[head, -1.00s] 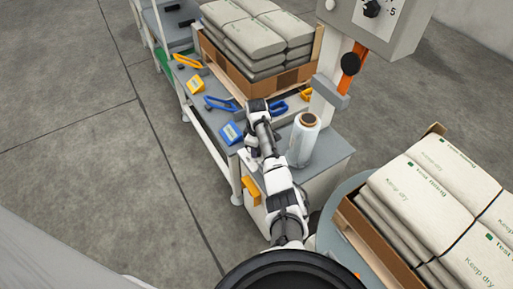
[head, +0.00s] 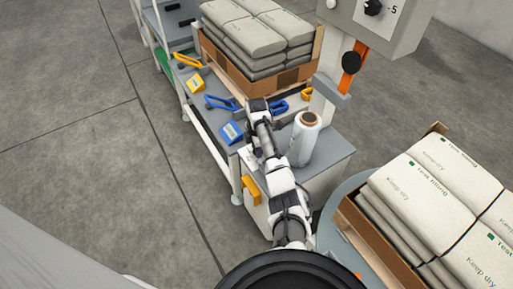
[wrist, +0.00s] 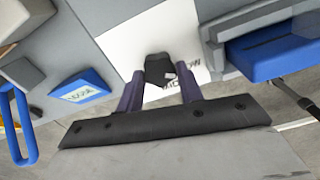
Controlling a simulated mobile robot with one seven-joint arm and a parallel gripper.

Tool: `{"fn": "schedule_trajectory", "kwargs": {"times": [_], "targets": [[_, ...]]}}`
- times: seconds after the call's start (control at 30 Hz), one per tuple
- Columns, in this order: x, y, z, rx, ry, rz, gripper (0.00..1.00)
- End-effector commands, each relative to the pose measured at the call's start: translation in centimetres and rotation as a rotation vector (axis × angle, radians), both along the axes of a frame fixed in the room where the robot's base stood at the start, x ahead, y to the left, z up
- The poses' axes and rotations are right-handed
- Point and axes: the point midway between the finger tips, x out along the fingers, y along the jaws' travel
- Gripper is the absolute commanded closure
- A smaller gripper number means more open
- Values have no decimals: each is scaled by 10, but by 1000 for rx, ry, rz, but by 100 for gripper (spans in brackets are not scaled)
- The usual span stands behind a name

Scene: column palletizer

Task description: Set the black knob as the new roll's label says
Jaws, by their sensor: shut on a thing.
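My gripper (wrist: 161,84) has its two purple fingers on either side of a small black knob (wrist: 158,67) with a white mark, shut on it. The knob stands over a white plate (wrist: 140,40) with dark lettering, partly hidden and not readable as a whole. In the head view, my gripper (head: 257,106) is at the bench, in front of the pallet of bags; the knob in it is hidden there. A clear-white film roll (head: 303,140) stands upright on the bench just right of my arm. No label on it is readable.
Blue and yellow blocks and handles line the bench; a blue block (wrist: 80,90) is left of my gripper. Stacked bags (head: 425,190) stand at right.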

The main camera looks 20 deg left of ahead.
Motion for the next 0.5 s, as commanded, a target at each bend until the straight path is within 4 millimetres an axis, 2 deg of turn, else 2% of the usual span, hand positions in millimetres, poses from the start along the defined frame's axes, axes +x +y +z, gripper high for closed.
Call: {"fn": "schedule_trajectory", "kwargs": {"times": [0.5], "targets": [[0,0,0,0,0,34,86]]}}
